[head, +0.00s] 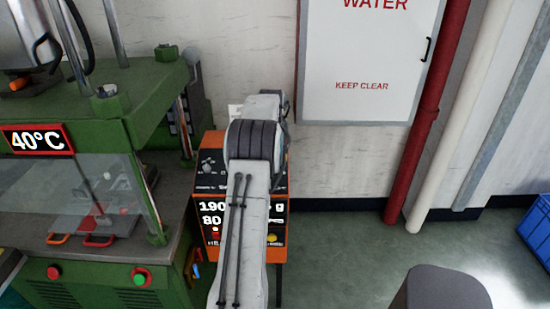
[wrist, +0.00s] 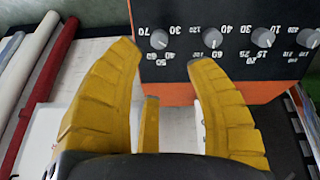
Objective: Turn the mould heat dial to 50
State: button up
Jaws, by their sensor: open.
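In the wrist view, a black control panel (wrist: 240,62) with an orange edge carries a row of grey round dials, seen upside down. The leftmost dial (wrist: 159,39) has a scale from 30 to 70 that includes 50; its title is not visible, and I cannot read its pointer surely. My gripper (wrist: 164,54) is open, its yellow fingers spread apart below that dial in the picture, with nothing between the tips. In the head view, my arm covers much of the orange control box (head: 207,205), and my gripper is hidden. A display on the green press (head: 120,105) reads 40°C (head: 37,139).
More dials (wrist: 213,38) stand close to the right of the leftmost one. The green press, with a clear guard (head: 65,195), stands left of the box. A red pipe (head: 430,115) runs down the wall. A blue crate (head: 538,232) is at the far right; floor between is largely clear.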

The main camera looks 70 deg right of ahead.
jog(key=shift+a+r, duration=0.2)
jog(key=shift+r, duration=0.2)
jog(key=shift+o, duration=0.2)
